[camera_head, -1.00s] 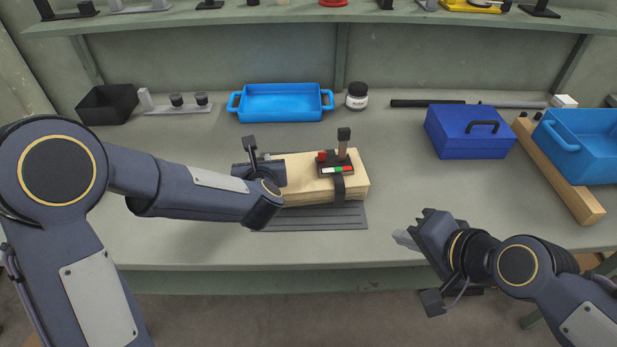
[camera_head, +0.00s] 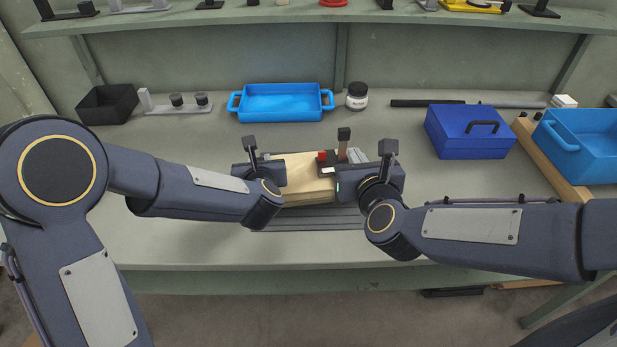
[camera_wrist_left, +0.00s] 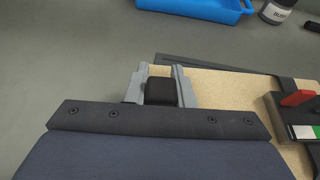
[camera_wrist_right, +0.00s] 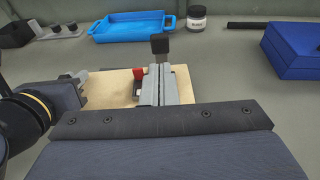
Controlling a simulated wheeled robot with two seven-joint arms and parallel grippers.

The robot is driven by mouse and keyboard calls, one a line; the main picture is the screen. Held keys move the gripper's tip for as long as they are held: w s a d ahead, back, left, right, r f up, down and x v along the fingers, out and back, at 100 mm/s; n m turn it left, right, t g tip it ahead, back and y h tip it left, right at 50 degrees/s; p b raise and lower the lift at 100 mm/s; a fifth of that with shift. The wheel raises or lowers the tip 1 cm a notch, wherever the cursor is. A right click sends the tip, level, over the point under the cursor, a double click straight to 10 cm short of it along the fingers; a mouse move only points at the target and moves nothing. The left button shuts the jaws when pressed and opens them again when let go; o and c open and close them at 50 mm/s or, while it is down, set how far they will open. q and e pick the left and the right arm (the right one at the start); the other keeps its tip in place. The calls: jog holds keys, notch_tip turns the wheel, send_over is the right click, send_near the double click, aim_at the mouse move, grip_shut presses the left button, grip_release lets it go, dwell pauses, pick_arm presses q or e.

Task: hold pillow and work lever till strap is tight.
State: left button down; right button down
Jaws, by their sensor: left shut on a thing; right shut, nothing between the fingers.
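A pale wooden block (camera_head: 295,168) lies on a dark grey ribbed plate (camera_head: 300,222). A black ratchet unit (camera_wrist_left: 285,112) with a red piece (camera_wrist_left: 298,98) and a red-green-white strip (camera_wrist_left: 305,131) sits on it. My left gripper (camera_wrist_left: 160,88) is shut on a black piece (camera_wrist_left: 160,92) at the block's left end. I cannot tell whether that is the pillow. My right gripper (camera_wrist_right: 161,82) is shut and empty, just before the lever; contact is unclear.
A dark blue box (camera_head: 468,140) stands right of my right gripper. A black bin (camera_head: 107,104) is at back left. The bench front is clear left of centre.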

aim_at(345, 138)
jog(key=shift+x, duration=2.75)
jog(key=shift+x, duration=2.1)
jog(key=shift+v, duration=2.15)
jog(key=shift+w, duration=0.1)
